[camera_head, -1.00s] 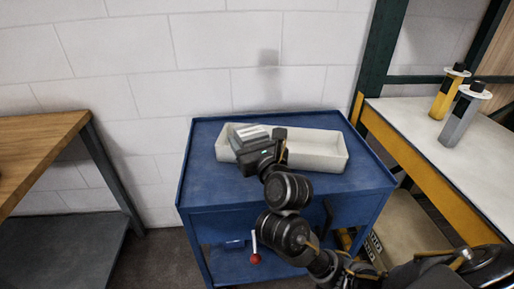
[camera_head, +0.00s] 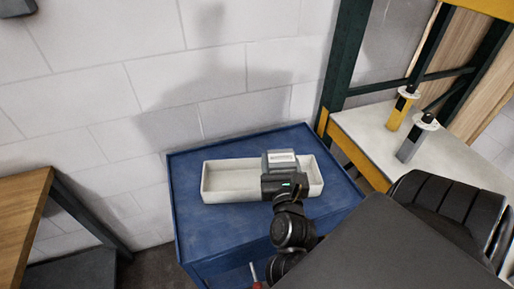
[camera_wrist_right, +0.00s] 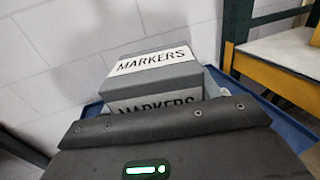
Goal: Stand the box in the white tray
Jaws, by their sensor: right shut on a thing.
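The grey box (camera_head: 281,158) has a white label and is held at the right part of the white tray (camera_head: 228,182). In the right wrist view the box (camera_wrist_right: 152,72) shows "MARKERS" on two faces and looks roughly upright. My right gripper (camera_head: 284,182) is shut on the box from the near side and hides its lower part. I cannot tell whether the box touches the tray floor. The left part of the tray is empty. My left gripper is not in view.
The tray stands on a blue cart (camera_head: 225,228) against a white block wall. A white-topped bench (camera_head: 450,165) with yellow and grey handled items is at the right. A wooden table (camera_head: 22,200) is at the left.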

